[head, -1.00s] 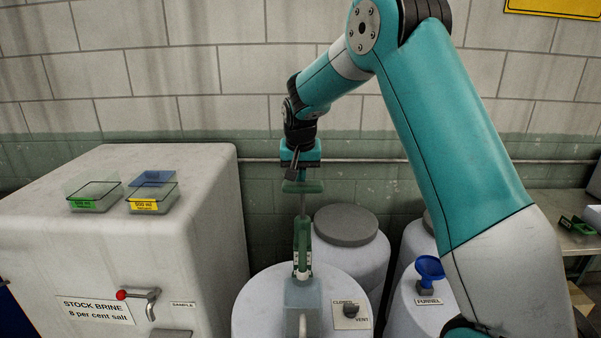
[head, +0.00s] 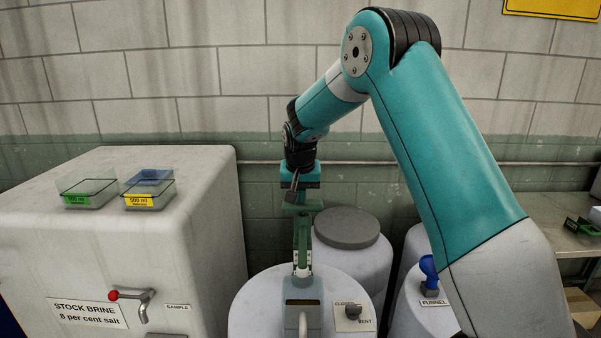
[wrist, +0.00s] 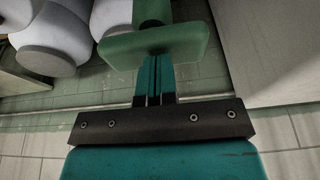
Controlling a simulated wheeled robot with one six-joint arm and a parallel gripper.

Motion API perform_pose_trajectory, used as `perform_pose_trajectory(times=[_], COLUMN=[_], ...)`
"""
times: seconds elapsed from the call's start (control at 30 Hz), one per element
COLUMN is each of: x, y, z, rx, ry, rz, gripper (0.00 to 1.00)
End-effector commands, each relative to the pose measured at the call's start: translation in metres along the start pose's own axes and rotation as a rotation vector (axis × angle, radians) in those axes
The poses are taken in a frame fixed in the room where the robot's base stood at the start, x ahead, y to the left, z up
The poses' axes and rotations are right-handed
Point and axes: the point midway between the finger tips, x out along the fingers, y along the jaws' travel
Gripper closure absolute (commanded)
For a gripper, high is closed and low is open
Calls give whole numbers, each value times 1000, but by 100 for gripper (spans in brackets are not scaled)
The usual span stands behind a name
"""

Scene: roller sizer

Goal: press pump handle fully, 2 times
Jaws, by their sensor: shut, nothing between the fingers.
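The pump stands on the white drum (head: 262,300) in the lower middle of the head view. Its green handle (head: 302,207) is a flat grip on top of the green upright pump body (head: 302,245), low and close to that body. My gripper (head: 295,197) is shut and empty, pointing down at the handle from above. Its fingertips seem to meet the handle's top. In the wrist view the handle (wrist: 150,42) spans the ends of the shut fingers (wrist: 155,75); the exact contact is hidden.
A brine tank (head: 190,235) with a red-tipped tap stands at left, with two small trays on top. A grey-lidded drum (head: 347,228) stands close behind the pump. A vent knob (head: 353,312) is right of it; a blue funnel (head: 429,270) is farther right.

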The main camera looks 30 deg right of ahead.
Motion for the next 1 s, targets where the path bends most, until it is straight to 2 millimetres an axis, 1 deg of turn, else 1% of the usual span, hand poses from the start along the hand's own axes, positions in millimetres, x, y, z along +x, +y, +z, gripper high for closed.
perform_pose_trajectory(times=[0.07,0.17,0.27,0.33,0.5,0.63,0.8,1.0], x=[-6,-23,-46,-53,-92,-116,-134,-139], y=[0,0,0,0,-1,0,0,0], z=[-1,-6,-13,-10,-10,-11,-11,-11], rx=[-1,-1,-1,-1,0,0,0,0], ry=[-5,-3,0,6,6,6,4,1], rz=[2,1,0,-3,-3,-3,-2,0], gripper=[100,100,100,100,100,100,100,100])
